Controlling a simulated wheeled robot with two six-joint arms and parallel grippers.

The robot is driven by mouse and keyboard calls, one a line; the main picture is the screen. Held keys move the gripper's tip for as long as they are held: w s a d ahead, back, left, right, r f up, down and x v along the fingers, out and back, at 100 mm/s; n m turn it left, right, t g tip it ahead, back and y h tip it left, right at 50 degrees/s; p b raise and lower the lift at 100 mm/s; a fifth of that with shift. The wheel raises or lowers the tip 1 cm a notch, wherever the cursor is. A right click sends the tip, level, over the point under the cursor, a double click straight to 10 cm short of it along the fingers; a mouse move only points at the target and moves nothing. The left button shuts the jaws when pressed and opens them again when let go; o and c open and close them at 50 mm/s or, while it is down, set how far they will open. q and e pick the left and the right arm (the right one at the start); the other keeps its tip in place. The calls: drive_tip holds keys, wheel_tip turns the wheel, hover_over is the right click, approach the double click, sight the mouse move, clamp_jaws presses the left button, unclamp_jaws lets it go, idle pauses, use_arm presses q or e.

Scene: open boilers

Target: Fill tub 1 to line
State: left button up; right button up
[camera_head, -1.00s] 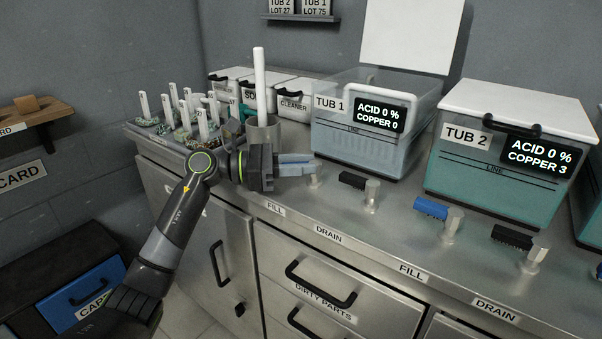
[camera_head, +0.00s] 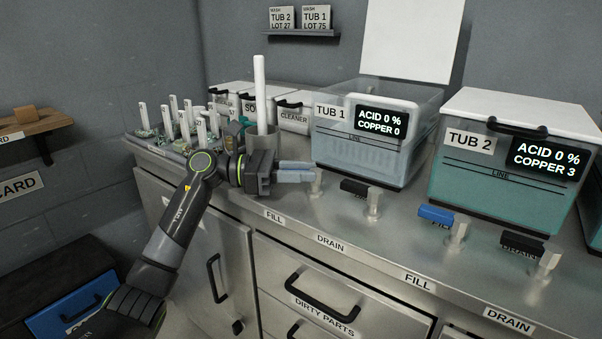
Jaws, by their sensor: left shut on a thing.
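Tub 1 (camera_head: 372,165) is a clear tub at the back of the counter, its white lid (camera_head: 412,40) standing up behind it. Its display (camera_head: 381,122) reads ACID 0 %, COPPER 0. Pale liquid shows in its lower part, below or near the LINE mark (camera_head: 357,138); I cannot tell the exact level. My left gripper (camera_head: 296,172) is shut at tub 1's fill tap (camera_head: 316,182), in front of the tub. Its fingers hide the tap handle; only the metal post shows. The black-handled drain tap (camera_head: 372,200) stands to its right. My right gripper is out of view.
Tub 2 (camera_head: 510,185) is closed, with a blue fill handle (camera_head: 435,214) and black drain handle (camera_head: 521,244). A grey pot with a white rod (camera_head: 260,95) stands behind my left wrist. Drawers with handles (camera_head: 325,310) lie below.

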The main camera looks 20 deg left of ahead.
use_arm(q)
drive_tip(key=o, duration=0.8)
drive_tip(key=shift+o, duration=0.2)
drive_tip(key=b+v, duration=0.1)
drive_tip(key=v, duration=1.6)
drive_tip(key=shift+a, duration=0.25)
